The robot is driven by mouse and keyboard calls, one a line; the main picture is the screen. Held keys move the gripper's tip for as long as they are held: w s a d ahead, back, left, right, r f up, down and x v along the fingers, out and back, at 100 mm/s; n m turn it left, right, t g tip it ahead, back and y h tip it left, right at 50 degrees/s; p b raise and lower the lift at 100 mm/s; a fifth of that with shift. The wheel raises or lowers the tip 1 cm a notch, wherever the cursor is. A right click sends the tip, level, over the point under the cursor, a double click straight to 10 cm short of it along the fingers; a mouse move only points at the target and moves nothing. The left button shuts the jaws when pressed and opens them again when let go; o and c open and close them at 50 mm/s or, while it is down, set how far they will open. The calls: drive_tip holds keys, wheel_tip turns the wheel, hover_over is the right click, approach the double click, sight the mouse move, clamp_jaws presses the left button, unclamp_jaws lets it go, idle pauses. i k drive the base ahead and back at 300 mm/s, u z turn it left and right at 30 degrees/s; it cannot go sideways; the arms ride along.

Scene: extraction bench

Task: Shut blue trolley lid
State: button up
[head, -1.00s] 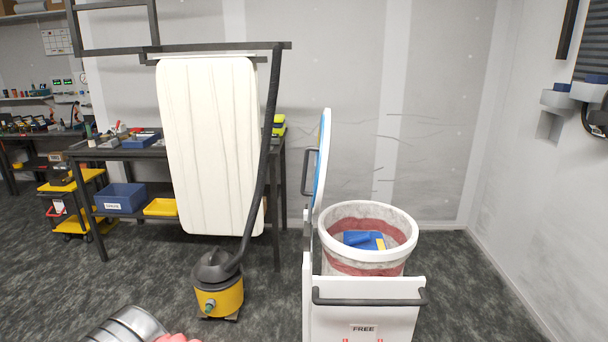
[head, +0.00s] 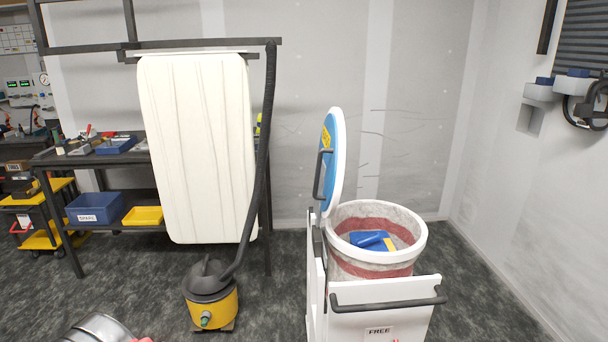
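The trolley (head: 350,324) is white with a black front handle and a "FREE" label, at the right of centre. Its lid (head: 332,150) stands upright, open, on the trolley's left side. The lid has a blue face, a white rim, a yellow label and a black handle (head: 320,176). Below and right of it is an open round bin (head: 420,245) with a red band; blue and yellow items (head: 371,241) lie inside. My gripper is not in view; only a silver rounded part, probably of my arm, shows at the bottom left.
A yellow and black vacuum (head: 212,300) stands on the floor left of the trolley, its black hose (head: 262,150) rising to a frame. A white panel (head: 197,150) hangs behind it, before a dark bench (head: 95,158). Carpet (head: 270,315) is clear between vacuum and trolley.

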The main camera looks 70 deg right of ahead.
sight(328, 181)
drive_tip(key=i, duration=0.65)
drive_tip(key=z, duration=2.25)
drive_tip(key=i, duration=1)
drive_tip(key=z, duration=0.05)
